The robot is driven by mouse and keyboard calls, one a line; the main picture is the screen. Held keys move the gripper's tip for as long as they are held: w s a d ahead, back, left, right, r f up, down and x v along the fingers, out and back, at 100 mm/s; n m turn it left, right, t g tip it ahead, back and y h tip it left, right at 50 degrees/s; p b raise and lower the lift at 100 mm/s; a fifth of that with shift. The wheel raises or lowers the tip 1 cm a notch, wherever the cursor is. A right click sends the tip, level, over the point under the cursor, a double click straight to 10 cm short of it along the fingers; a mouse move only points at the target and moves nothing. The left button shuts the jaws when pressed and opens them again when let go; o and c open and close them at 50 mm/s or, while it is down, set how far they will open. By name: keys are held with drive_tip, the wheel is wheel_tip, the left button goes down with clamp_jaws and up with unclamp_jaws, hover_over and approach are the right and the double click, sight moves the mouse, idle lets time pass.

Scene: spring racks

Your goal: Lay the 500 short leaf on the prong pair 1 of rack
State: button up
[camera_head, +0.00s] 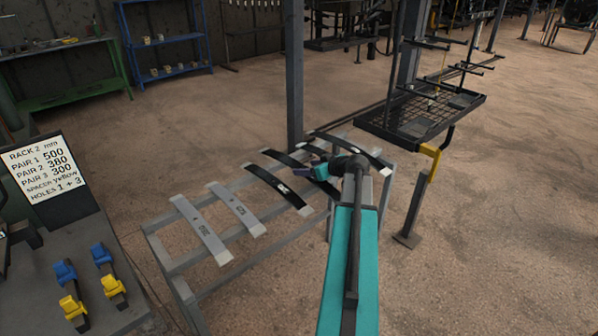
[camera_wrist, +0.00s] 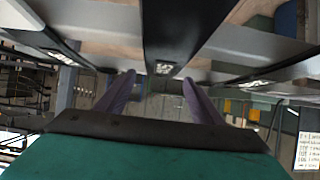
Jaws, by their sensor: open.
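Several spring leaves lie side by side across a grey stand (camera_head: 160,224): two grey ones at left, a black leaf with a white mark (camera_head: 278,188), another black leaf (camera_head: 283,158) and a far black leaf (camera_head: 340,143). Their marks are too small to tell which is the 500 short one. My gripper (camera_head: 320,171) is at the right part of the stand, beside the middle black leaves. In the wrist view its purple fingers (camera_wrist: 158,77) are apart, with a labelled black leaf (camera_wrist: 170,30) lined up between them; contact cannot be told. The black rack with prongs (camera_head: 440,46) stands at upper right.
A sign (camera_head: 46,170) reads rack 2, pair 1 500, pair 2 380, pair 3 300, spacer yellow, holes 1 + 3. Blue and yellow clamp-like parts (camera_head: 70,290) lie on the left bench. A grey post (camera_head: 295,75) rises behind the stand. A mesh tray (camera_head: 375,128) sits below the prongs.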

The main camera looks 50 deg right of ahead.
sight(300, 167)
drive_tip(key=shift+w, duration=0.1)
drive_tip(key=shift+p+x, duration=0.8)
drive_tip(key=shift+x, duration=1.7)
drive_tip(key=shift+f, duration=0.1)
clamp_jaws()
